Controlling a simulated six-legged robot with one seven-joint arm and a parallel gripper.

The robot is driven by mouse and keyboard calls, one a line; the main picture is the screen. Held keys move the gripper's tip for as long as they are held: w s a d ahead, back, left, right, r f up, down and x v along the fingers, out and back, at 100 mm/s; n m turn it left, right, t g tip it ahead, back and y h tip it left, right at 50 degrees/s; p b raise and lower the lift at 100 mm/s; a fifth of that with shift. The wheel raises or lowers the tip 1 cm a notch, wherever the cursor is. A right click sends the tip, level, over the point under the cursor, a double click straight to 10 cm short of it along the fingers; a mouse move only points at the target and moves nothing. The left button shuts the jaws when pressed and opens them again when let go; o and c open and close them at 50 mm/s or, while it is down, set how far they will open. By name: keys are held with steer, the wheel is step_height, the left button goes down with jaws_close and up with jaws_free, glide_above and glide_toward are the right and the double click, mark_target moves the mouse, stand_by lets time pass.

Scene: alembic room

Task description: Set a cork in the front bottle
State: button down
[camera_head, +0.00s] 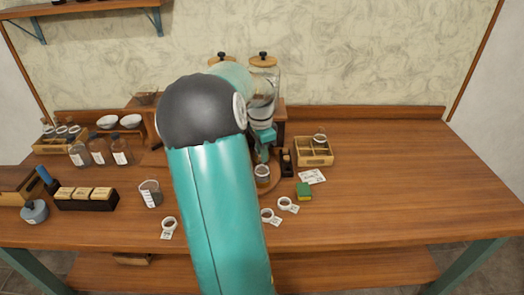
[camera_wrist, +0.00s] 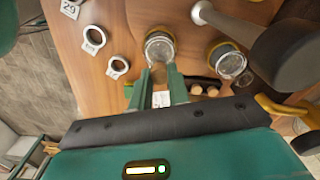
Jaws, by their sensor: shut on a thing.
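The front bottle (camera_head: 262,172), a short glass vessel with a pale rim and brownish contents, stands on a round wooden board. It also shows in the wrist view (camera_wrist: 160,47), just beyond my fingertips. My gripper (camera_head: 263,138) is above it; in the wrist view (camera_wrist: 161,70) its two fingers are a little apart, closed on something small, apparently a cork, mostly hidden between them. I cannot tell whether it touches the bottle. A second glass vessel (camera_wrist: 228,60) stands behind the front one. A dark rack (camera_head: 286,162) beside them holds several corks (camera_wrist: 203,90).
White rings with tags (camera_head: 288,205) lie in front. A green sponge (camera_head: 304,192), a card (camera_head: 312,176) and a wooden divided box (camera_head: 314,152) are to the right. Tall glass jars (camera_head: 264,80) stand behind. A beaker (camera_head: 151,193) is left. The table's far right is clear.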

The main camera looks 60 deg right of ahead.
steer(key=c, duration=1.3)
jaws_free()
steer(key=shift+o, duration=0.7)
steer(key=o, duration=0.3)
steer(key=shift+r, duration=0.1)
steer(key=shift+r, duration=3.45)
